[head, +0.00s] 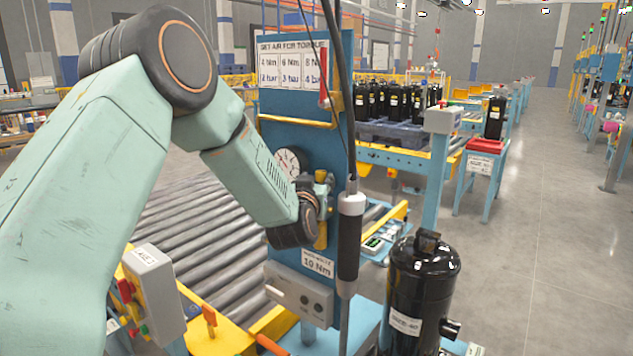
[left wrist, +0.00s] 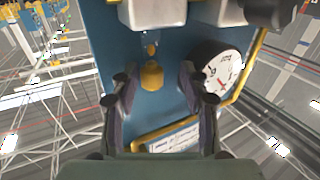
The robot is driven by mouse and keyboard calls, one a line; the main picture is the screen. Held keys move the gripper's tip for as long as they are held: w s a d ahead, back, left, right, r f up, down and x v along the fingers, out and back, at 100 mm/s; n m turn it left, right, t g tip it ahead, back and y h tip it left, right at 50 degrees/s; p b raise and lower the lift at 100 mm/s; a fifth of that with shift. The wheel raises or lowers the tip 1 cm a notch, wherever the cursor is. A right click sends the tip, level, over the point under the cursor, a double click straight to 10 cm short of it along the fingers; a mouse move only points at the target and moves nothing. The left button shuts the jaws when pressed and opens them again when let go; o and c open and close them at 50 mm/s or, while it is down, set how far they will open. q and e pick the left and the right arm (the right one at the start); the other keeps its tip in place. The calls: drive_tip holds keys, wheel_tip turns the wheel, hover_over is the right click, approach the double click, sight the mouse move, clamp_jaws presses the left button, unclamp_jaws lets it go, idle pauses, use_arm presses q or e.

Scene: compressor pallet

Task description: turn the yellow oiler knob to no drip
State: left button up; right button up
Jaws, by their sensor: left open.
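The yellow oiler knob (left wrist: 152,76) shows in the left wrist view, standing out from a blue panel (left wrist: 170,105). My left gripper (left wrist: 160,88) is open, with one finger on each side of the knob and a visible gap to each. Whether the fingertips reach as deep as the knob is hard to tell. In the head view my left gripper (head: 323,188) is at the blue panel (head: 340,100), right of the round gauge (head: 290,163); my wrist and fingers largely hide the knob there. The gauge also shows in the left wrist view (left wrist: 222,70). My right gripper is in neither view.
A grey-and-black tool (head: 350,235) hangs on a cable in front of the panel. A black compressor (head: 425,285) stands at the lower right. A yellow bar (head: 298,121) crosses the panel above the gauge. A grey button box (head: 152,293) and rollers (head: 190,225) lie left.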

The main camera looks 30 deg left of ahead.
use_arm(q)
drive_tip(key=shift+s+d+r, duration=0.1)
drive_tip(key=shift+d+r, duration=0.15)
drive_tip(key=shift+d, duration=0.05)
drive_tip(key=shift+d+r, duration=0.1)
drive_tip(key=shift+d, duration=0.25)
drive_tip(key=shift+w+d, duration=0.15)
drive_tip(key=shift+w, duration=0.05)
drive_tip(key=shift+c, duration=0.6)
drive_tip(key=shift+w, duration=0.1)
drive_tip(key=shift+c, duration=0.7)
drive_tip(key=shift+a+f, duration=0.3)
drive_tip(key=shift+a, duration=0.3)
drive_tip(key=c, duration=0.3)
drive_tip(key=shift+c, duration=0.8)
drive_tip(key=shift+d+r, duration=0.15)
drive_tip(key=shift+d, duration=0.2)
clamp_jaws()
drive_tip(key=shift+a, duration=0.25)
